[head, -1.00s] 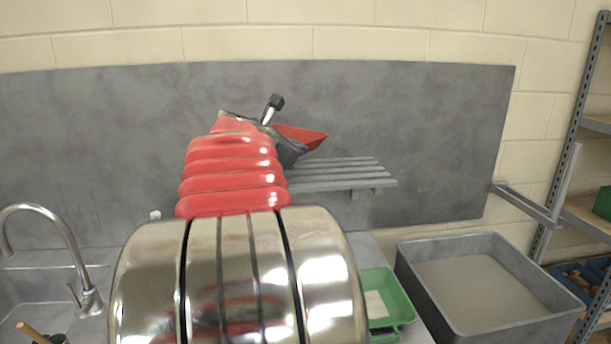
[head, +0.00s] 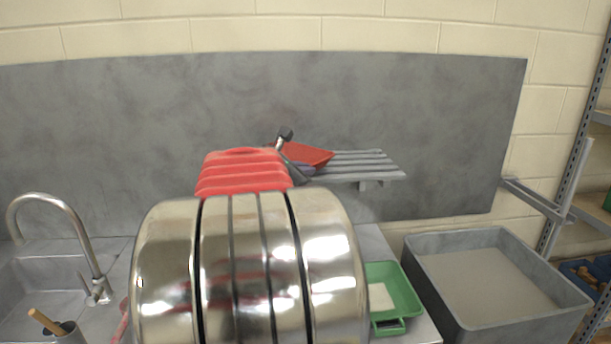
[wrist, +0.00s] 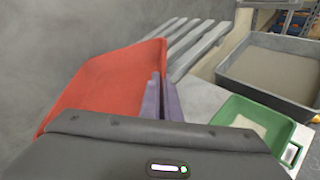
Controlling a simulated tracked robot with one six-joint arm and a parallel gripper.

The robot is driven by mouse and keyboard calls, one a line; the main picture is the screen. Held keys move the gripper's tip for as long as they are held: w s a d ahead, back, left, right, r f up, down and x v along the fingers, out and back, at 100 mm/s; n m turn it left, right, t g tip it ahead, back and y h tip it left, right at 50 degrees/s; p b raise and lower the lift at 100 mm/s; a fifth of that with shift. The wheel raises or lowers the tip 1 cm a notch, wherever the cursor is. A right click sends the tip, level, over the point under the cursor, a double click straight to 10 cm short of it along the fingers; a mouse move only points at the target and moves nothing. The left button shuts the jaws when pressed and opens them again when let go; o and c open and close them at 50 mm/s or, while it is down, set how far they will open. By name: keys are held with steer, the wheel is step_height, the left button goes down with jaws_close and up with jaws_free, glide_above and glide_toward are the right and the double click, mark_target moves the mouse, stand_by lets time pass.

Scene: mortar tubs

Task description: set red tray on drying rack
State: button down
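The red tray (head: 308,155) shows beyond my arm in the head view, at the left part of the drying rack. It fills the left middle of the wrist view (wrist: 105,85), tilted. The grey slatted drying rack (head: 365,165) is fixed to the wall panel; its slats also show in the wrist view (wrist: 195,45). My gripper (wrist: 163,98) has purplish fingers at the tray's right edge and appears shut on it. In the head view my arm hides most of the gripper. I cannot tell whether the tray touches the slats.
A green tray (head: 405,287) with something pale in it lies on the counter below the rack. A grey tub (head: 480,240) of mortar stands at the right, beside shelving. A sink with a tap (head: 75,225) is at the left. The rack's right slats are bare.

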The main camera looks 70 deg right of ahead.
steer(key=shift+f, duration=0.75)
steer(key=shift+f, duration=0.1)
steer(key=c, duration=2)
jaws_free()
steer(key=v, duration=1.2)
